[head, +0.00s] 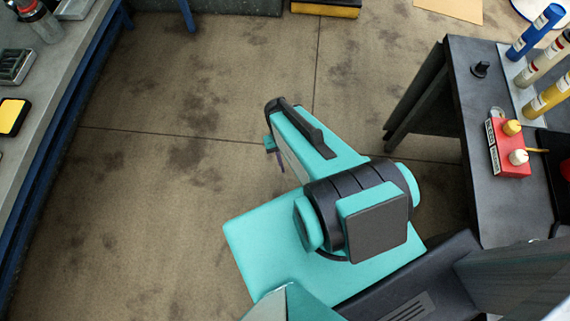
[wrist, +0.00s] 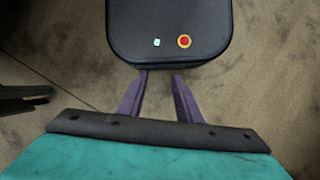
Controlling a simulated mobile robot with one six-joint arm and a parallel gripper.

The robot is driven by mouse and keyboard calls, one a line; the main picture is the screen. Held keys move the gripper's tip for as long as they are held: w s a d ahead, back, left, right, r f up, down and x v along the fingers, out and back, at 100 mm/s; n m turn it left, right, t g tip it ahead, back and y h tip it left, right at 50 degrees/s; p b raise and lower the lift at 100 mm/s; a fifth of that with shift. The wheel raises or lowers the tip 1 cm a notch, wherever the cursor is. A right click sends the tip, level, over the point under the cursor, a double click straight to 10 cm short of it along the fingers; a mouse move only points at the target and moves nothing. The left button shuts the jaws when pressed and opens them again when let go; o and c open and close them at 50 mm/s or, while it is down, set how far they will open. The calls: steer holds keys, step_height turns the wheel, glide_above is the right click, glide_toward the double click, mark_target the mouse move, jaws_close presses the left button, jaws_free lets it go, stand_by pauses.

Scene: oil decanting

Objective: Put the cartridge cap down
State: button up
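A small black piece with a round base and a raised knob (head: 480,69) stands on the dark table at the right in the head view. It may be the cartridge cap, but I cannot be sure. My gripper (head: 279,160) hangs over the floor between the two benches, well to the left of that piece and apart from it. In the wrist view its two purple fingers (wrist: 160,76) are apart, with nothing visible between them. No cap shows in the wrist view.
The dark table (head: 470,200) also holds blue (head: 535,31), whitish (head: 543,64) and yellow (head: 548,96) cylinders, and a red box (head: 511,148) with yellow and white knobs. A grey bench (head: 50,95) stands at the left. Open floor (head: 180,180) lies between.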

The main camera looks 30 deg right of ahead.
steer(key=s+a+f+n, duration=0.2)
steer(key=s+a, duration=0.2)
steer(key=s, duration=0.2)
steer(key=shift+a+f+g, duration=0.15)
steer(key=shift+f+g, duration=0.05)
steer(key=shift+g, duration=0.2)
steer(key=shift+f+b, duration=0.6)
